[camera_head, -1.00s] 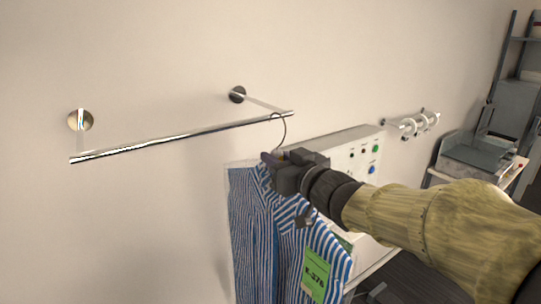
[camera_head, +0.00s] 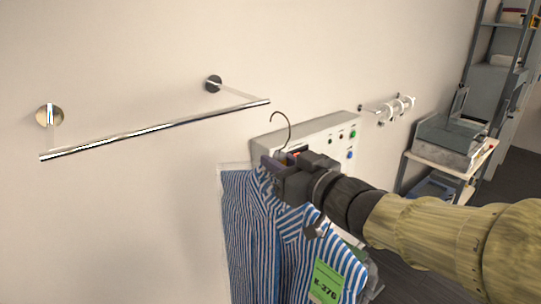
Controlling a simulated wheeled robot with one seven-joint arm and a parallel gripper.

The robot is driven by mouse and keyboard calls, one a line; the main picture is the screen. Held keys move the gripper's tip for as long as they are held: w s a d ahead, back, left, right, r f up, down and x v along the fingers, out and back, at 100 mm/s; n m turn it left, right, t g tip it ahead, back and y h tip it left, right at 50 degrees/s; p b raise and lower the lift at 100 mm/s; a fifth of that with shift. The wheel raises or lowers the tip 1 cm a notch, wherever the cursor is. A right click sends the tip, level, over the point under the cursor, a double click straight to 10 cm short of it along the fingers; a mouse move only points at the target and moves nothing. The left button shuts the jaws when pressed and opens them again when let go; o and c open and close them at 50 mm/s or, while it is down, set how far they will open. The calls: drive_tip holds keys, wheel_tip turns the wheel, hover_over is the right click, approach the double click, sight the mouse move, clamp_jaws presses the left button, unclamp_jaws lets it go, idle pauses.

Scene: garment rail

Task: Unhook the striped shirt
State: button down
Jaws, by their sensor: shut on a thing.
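The blue-and-white striped shirt (camera_head: 250,235) hangs below my gripper (camera_head: 281,163), with a thin clear cover at its edge and a green tag (camera_head: 326,282) low on its right. My gripper is shut at the top of the shirt, at the neck of its hanger; the fingertips partly hide the grip. The hanger hook (camera_head: 288,122) rises above the gripper, to the right of the end of the chrome rail (camera_head: 150,131) and apart from it in the picture. The rail is empty.
A grey-white panel box with buttons (camera_head: 335,138) is on the wall behind my gripper. A cart with a grey tray (camera_head: 450,140) and a shelf unit (camera_head: 490,60) stand at the right.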

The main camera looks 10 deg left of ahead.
drive_tip(key=shift+p+v, duration=0.9)
drive_tip(key=shift+v, duration=3.4)
